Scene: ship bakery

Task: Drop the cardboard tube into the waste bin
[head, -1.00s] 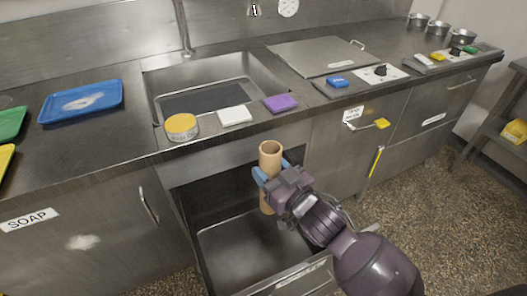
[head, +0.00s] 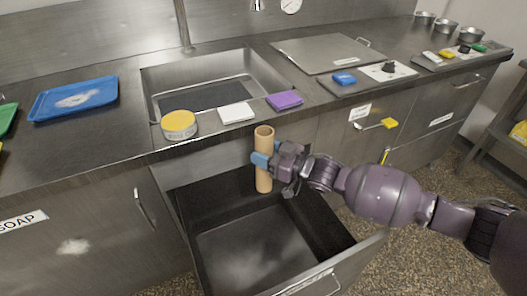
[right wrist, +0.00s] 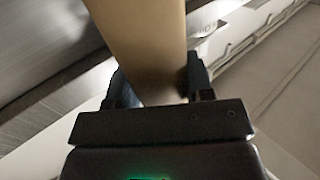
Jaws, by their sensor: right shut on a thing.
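The cardboard tube (head: 264,172) is tan and stands upright in the head view. My right gripper (head: 264,160) is shut on it around its middle, with the arm coming in from the right. The tube also shows large in the right wrist view (right wrist: 145,45), between the two dark fingers (right wrist: 158,90). The tube hangs over the back part of an open, dark, pulled-out drawer bin (head: 340,232) below the sink counter. That bin appears to be the waste bin; no label on it is readable. My left gripper is not in view.
The counter edge with a yellow-topped tin (head: 179,124), a white block (head: 236,113) and a purple sponge (head: 285,100) lies just behind the tube. A sink (head: 150,90) is behind them. A yellow-ended handle (head: 389,124) sticks out at right. A blue tray (head: 75,98) lies left.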

